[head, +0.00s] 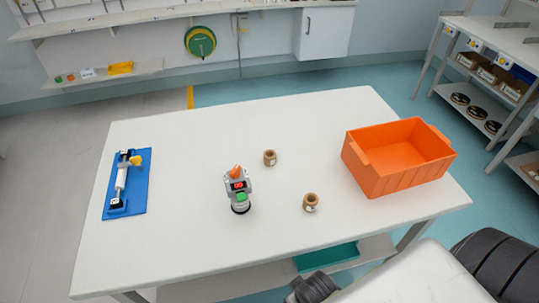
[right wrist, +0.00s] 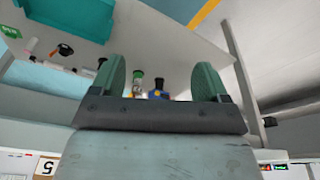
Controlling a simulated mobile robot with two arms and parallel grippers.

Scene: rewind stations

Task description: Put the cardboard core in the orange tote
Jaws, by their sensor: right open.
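Two small brown cardboard cores stand on the white table in the head view: one core (head: 270,158) near the middle, the other core (head: 311,202) closer to the front edge. The orange tote (head: 390,184) sits at the table's right end; its visible interior looks empty. My right gripper (right wrist: 162,78) shows in the right wrist view with its two green fingers spread and nothing between them. It is apart from both cores. My left gripper is in neither view.
A grey device (head: 239,188) with a red display and green part stands left of the cores. A blue-based fixture (head: 128,183) lies at the table's left end. A teal tray (head: 327,257) is on the lower shelf. Table space between these is clear.

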